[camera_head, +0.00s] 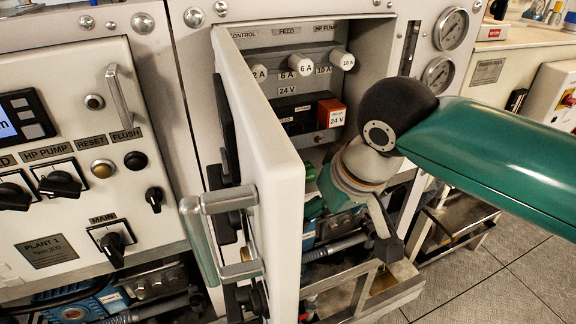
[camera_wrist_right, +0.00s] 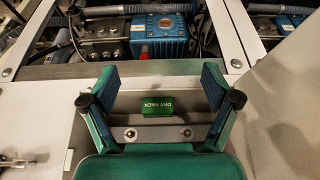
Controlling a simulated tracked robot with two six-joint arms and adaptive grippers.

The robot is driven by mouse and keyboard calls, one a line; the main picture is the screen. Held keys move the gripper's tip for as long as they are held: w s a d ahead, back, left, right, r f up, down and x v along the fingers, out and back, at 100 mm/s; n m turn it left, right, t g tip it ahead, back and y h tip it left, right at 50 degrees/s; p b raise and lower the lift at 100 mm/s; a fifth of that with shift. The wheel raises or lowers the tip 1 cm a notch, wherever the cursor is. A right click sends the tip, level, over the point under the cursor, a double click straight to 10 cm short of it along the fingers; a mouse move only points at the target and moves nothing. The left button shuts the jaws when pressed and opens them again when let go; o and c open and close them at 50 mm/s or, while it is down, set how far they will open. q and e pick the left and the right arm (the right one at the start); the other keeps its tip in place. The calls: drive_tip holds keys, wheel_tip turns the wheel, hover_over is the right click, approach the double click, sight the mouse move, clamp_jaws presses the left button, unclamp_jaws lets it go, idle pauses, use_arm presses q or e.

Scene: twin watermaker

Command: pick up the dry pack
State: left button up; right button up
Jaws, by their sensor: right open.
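The dry pack (camera_wrist_right: 158,106) is a small green block with white "DRY PACK" lettering, in the right wrist view. It sits on a pale ledge inside the cabinet, between the fingers of my right gripper (camera_wrist_right: 158,82). The fingers are spread wide, with a gap on both sides of the pack. In the head view my right gripper (camera_head: 345,200) reaches into the open cabinet below the fuse panel, partly hidden behind the door. I cannot make out the pack clearly there. My left gripper is not in view.
The open cabinet door (camera_head: 270,150) stands just left of my right gripper. The fuse panel (camera_head: 292,65) and a red 24 V block (camera_head: 331,113) lie above it. A blue pump unit (camera_wrist_right: 158,35) shows beyond the ledge. A metal frame (camera_head: 400,285) stands below.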

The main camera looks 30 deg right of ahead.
drive_tip(key=w, duration=0.2)
drive_tip(key=w+p, duration=0.1)
drive_tip(key=w, duration=0.1)
drive_tip(key=w+d+r, duration=0.1)
drive_tip(key=w, duration=0.1)
drive_tip(key=shift+w+r+p, duration=0.1)
drive_tip(key=shift+p, duration=0.2)
drive_tip(key=w, duration=0.2)
drive_tip(key=w+p, duration=0.1)
drive_tip(key=w, duration=0.1)
drive_tip(key=w+f, duration=0.1)
drive_tip(key=shift+w+d+p, duration=0.25)
drive_tip(key=shift+w+p, duration=0.1)
drive_tip(key=shift+w, duration=0.05)
drive_tip(key=shift+f, duration=0.1)
drive_tip(key=c, duration=1.2)
drive_tip(key=shift+c, duration=0.2)
